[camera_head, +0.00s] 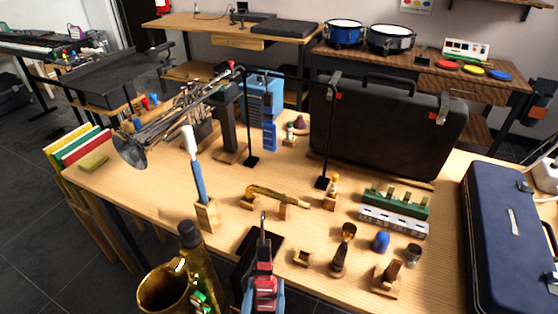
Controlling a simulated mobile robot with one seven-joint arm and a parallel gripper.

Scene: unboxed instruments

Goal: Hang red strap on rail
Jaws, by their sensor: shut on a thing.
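The red strap (265,283) is at the bottom centre, with a thin dark upright piece above it that seems to be part of it. My gripper (265,296) is shut on it, its blue fingers on either side; the lower part is cut off by the frame edge. The rail (290,73) is a thin black bar on two black posts standing on the table further back. A blue strap (269,128) hangs from the rail near its left post. The red strap is in front of the rail and apart from it.
A trumpet (180,112) lies left of the rail; a white-and-blue brush (195,165) stands in a wooden block. A brass saxophone (163,288) is at front left. A large black case (385,125) stands behind the right post. Small parts and a blue case (505,240) occupy the right.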

